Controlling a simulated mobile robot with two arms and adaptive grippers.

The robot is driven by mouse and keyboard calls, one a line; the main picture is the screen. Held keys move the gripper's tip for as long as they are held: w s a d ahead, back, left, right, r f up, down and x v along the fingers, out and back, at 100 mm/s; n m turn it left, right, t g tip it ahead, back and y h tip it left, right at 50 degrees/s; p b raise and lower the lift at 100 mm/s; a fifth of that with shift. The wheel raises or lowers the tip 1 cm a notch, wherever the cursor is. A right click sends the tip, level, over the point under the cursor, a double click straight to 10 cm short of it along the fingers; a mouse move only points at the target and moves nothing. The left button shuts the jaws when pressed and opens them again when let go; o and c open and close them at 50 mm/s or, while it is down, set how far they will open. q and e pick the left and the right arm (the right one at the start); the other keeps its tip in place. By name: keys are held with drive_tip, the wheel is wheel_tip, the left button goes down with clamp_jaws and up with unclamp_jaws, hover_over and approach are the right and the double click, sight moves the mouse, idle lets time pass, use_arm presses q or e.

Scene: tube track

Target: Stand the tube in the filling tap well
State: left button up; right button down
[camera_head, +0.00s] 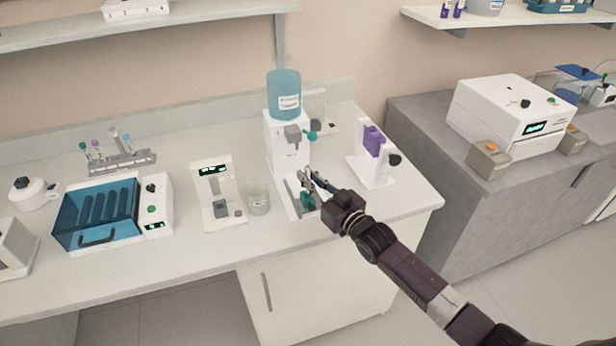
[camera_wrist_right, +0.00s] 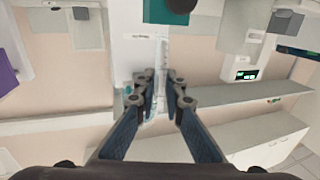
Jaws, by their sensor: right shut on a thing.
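The filling tap (camera_head: 287,140) is a white stand with a grey spout block, a teal lever and a blue bottle on top. Its pale base, with a grey part on it, reaches forward under my right gripper (camera_head: 309,180). In the right wrist view my right gripper (camera_wrist_right: 162,95) is shut on a thin, clear tube (camera_wrist_right: 162,60). The tube runs between the fingers towards the white stand (camera_wrist_right: 133,50). Its lower end and the well are hard to make out, so I cannot tell whether they touch. My left gripper is out of view.
A glass beaker (camera_head: 258,200) and a white device with a green display (camera_head: 212,190) stand left of the tap. A white stand with a purple block (camera_head: 373,142) is close on the right. A tube rack (camera_head: 122,160) is at the back left.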

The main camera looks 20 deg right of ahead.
sight(308, 193)
drive_tip(key=shift+f+b, duration=0.3)
drive_tip(key=shift+f, duration=0.1)
idle(0.3)
drive_tip(key=shift+f, duration=0.45)
drive_tip(key=shift+f+b, duration=0.15)
drive_tip(key=shift+b, duration=0.25)
drive_tip(key=shift+f+b, duration=0.35)
drive_tip(key=shift+f, duration=0.1)
drive_tip(key=c, duration=1.9)
unclamp_jaws()
drive_tip(key=shift+c, duration=0.2)
drive_tip(key=shift+s, duration=0.1)
